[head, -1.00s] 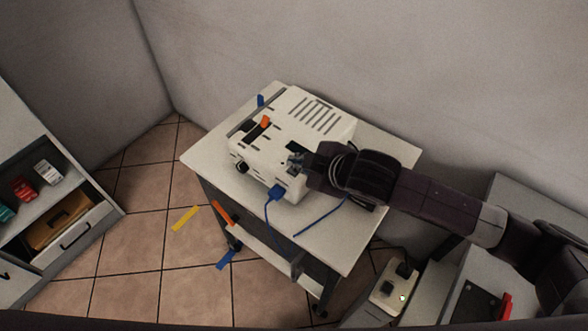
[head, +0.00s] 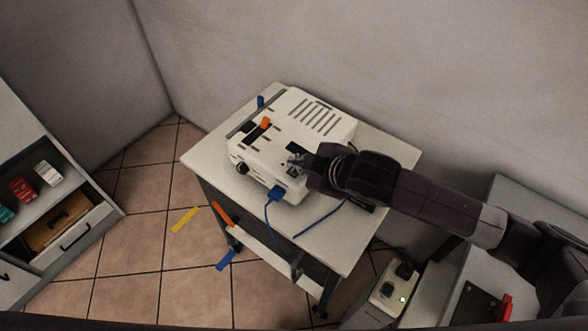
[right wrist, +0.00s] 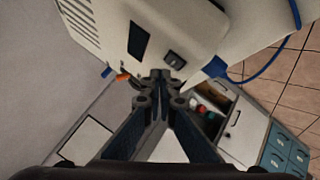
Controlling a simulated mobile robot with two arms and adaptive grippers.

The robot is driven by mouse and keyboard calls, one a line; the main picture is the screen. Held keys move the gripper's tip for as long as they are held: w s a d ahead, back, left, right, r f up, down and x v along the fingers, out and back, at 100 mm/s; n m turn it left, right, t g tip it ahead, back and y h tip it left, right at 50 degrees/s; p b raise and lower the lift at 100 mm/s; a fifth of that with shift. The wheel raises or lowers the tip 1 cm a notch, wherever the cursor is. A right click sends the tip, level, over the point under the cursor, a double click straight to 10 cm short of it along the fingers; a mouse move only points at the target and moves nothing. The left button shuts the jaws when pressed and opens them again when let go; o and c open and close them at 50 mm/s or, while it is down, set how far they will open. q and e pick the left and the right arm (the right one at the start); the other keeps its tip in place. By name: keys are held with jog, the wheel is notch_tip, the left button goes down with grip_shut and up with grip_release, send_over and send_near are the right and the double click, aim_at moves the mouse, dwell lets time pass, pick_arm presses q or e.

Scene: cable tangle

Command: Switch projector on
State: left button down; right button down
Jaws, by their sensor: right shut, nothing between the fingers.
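The white projector (head: 318,118) sits on a pale-topped cart (head: 345,245). A blue plug (head: 277,193) is at its near side, with a blue cable hanging down past the cart's edge. My right gripper (head: 295,161) is at the projector's near side, close to the plug. In the right wrist view the right gripper (right wrist: 160,78) is shut and empty, its tips just below a small dark rocker switch (right wrist: 175,59) on the projector (right wrist: 185,25). I cannot tell whether the tips touch the casing or which way the switch is set. My left gripper is not in view.
A power strip (head: 392,288) with a small light stands at lower right. Another blue cable (head: 320,217) lies on the cart top. A shelf unit (head: 75,235) stands at left. Walls close in behind the cart.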

jog(key=shift+f, duration=0.1)
jog(key=shift+f, duration=0.3)
jog(key=shift+f, duration=0.45)
dwell(0.8)
jog(key=shift+r+p, duration=0.8)
jog(key=shift+p, duration=0.3)
notch_tip(320, 180, up, 5)
jog(key=p, duration=0.5)
jog(key=shift+s+d+p, duration=0.1)
jog(key=shift+d+p, duration=0.05)
jog(key=shift+p, duration=0.25)
